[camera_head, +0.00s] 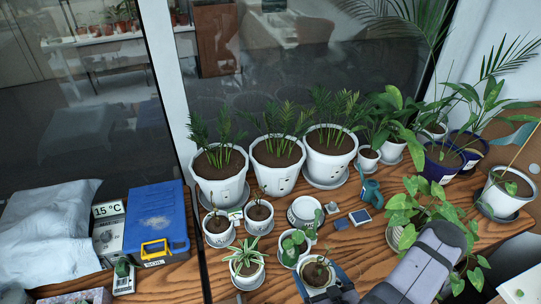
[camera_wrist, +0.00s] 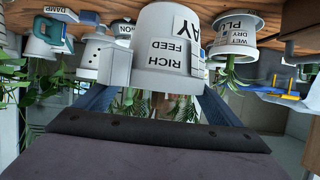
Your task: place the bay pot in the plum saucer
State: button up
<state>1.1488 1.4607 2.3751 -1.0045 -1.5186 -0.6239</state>
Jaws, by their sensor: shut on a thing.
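My gripper (camera_head: 322,284) is shut on a white pot with a small seedling (camera_head: 312,290) at the front of the bench. In the upside-down wrist view, the gripper's blue fingers (camera_wrist: 157,103) flank this bay pot (camera_wrist: 150,65), lettered "RICH FEED" with larger letters ending in "AY". The pot looks upright; I cannot tell whether its base touches the bench. To its left in the head view is a spider-plant pot (camera_head: 247,270); in the wrist view a pot (camera_wrist: 233,38) on the right shows "PLU".
Small planted pots (camera_head: 219,232) (camera_head: 258,217) (camera_head: 291,250) crowd close behind my gripper. An empty-looking white round vessel (camera_head: 304,224) stands behind. Large palms (camera_head: 219,185) line the window. A blue box (camera_head: 155,218) is left; a leafy plant (camera_head: 405,215) is right. Some wood at front left is bare.

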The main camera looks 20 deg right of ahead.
jog(key=shift+w+a+r+n, duration=0.2)
jog(key=shift+w+n, duration=0.1)
jog(key=shift+w, duration=0.1)
jog(key=w+a+r+n+g+y+b, duration=0.2)
jog(key=w+a+n+g+y+b, duration=0.1)
jog(key=a+n+y+b, duration=0.1)
jog(key=w+a+r+n+g+y+b, duration=0.2)
jog(key=w+a+n+y+b, duration=0.1)
jog(key=a+n+y, duration=0.3)
jog(key=shift+w+a+r+g+y+b, duration=0.15)
jog(key=shift+a+r+g+y+b, duration=0.15)
jog(key=shift+a+g+y+b, duration=0.4)
jog(key=shift+a+t, duration=0.1)
jog(key=shift+t, duration=0.3)
